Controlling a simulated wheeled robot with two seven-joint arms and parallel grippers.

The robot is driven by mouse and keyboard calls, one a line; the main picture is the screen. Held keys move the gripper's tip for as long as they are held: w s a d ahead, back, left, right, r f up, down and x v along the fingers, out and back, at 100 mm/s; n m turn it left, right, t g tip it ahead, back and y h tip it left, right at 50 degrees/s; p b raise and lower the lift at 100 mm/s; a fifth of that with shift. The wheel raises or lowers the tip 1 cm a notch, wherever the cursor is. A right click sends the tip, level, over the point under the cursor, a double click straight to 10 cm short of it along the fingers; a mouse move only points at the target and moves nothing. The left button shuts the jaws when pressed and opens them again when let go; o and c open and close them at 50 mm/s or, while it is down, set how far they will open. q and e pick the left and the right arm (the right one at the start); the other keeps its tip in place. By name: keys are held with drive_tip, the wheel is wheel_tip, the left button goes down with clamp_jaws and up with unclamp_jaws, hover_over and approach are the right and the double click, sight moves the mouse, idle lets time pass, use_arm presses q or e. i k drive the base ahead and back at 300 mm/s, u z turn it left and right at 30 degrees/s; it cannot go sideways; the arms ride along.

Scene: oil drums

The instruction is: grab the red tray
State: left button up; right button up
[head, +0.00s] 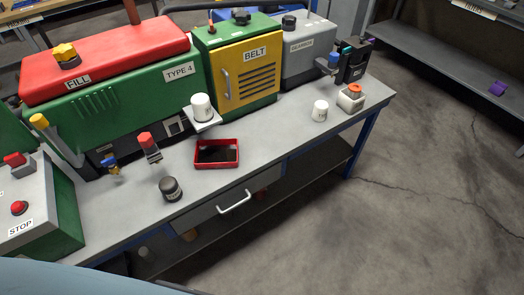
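The red tray (236,159) lies on the grey bench top (270,137), near its front edge and above the drawer handle. It is a shallow rectangle with a red rim and a dark inside. Nothing is clearly seen in it. Neither of my grippers shows in the head view.
A dark jar (171,188) stands left of the tray, and a white container (202,107) sits on a small shelf behind it. A white jar (320,110) stands to the right. The green FILL machine (130,100) and yellow BELT cabinet (250,75) line the back.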

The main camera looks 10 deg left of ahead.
sight(223, 153)
drive_tip(key=z, duration=0.5)
drive_tip(key=i, duration=0.9)
drive_tip(key=u, duration=1.25)
